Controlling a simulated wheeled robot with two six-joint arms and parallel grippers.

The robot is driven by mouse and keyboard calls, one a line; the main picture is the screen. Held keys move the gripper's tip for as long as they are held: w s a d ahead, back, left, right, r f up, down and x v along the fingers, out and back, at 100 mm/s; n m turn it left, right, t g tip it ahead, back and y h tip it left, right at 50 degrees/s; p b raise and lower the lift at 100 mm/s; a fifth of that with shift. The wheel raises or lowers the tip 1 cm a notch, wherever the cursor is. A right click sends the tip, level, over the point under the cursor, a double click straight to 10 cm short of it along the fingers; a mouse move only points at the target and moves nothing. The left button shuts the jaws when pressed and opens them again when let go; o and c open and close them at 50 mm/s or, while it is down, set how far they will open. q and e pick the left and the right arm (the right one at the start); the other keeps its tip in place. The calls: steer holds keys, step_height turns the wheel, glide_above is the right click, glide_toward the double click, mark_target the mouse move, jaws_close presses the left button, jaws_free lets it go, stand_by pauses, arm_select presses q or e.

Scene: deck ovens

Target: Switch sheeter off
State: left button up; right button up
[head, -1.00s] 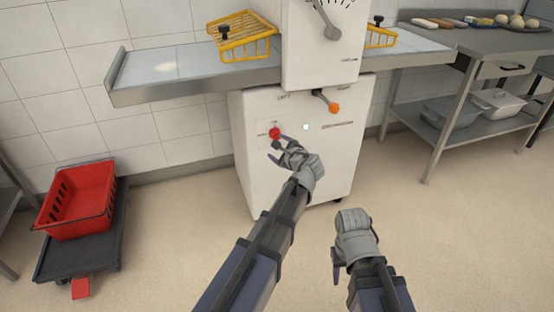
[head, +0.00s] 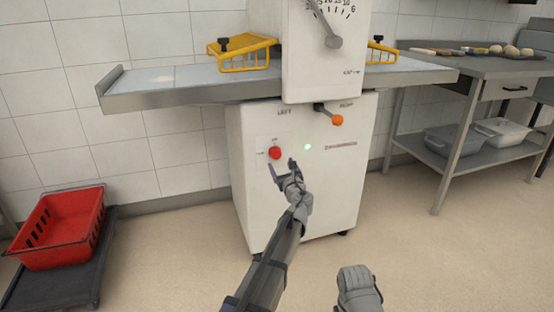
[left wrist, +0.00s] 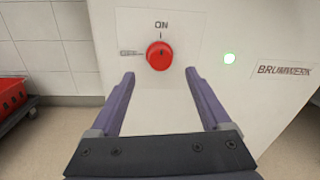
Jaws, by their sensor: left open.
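The sheeter (head: 247,198) is a white cabinet with a red round knob (head: 275,153) on its front. In the left wrist view the knob (left wrist: 159,55) sits under the word ON, with a small dark mark near its top. My left gripper (head: 281,170) is open and empty, just below and in front of the knob. In the left wrist view its fingers (left wrist: 159,76) spread either side below the knob. My right gripper (head: 357,286) is low at the bottom edge, its fingers hidden.
The sheeter's metal table (head: 180,93) overhangs on the left. A red crate (head: 62,228) on a dark dolly (head: 62,285) stands at lower left. A steel workbench (head: 465,150) is at right.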

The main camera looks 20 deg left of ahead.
mark_target(277, 155)
arm_select(q)
steer(key=x, duration=0.7)
steer(key=shift+c, duration=0.3)
steer(key=shift+w, duration=0.1)
jaws_close()
